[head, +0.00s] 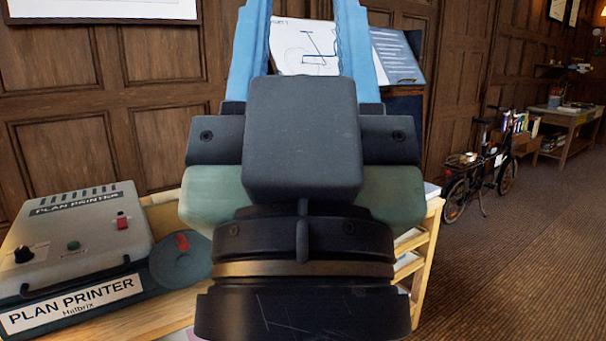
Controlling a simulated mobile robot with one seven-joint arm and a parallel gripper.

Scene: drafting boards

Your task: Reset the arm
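My gripper (303,15) fills the middle of the head view, seen from behind with its fingers pointing up. Its two blue fingers are wide apart, and their tips run out of the top edge. Nothing shows held between them. Through the gap I see a drafting board with a white drawing sheet (294,40) some way behind. A blue sheet (397,58) shows right of the fingers. My wrist and gripper body hide the middle of the wooden table.
A grey plan printer (75,235) stands on the wooden table (160,215) at the left. A red-handled round grey part (181,262) is beside it. A bicycle (480,170) and a far desk (565,120) stand at the right. The brown carpet (510,270) at the right is clear.

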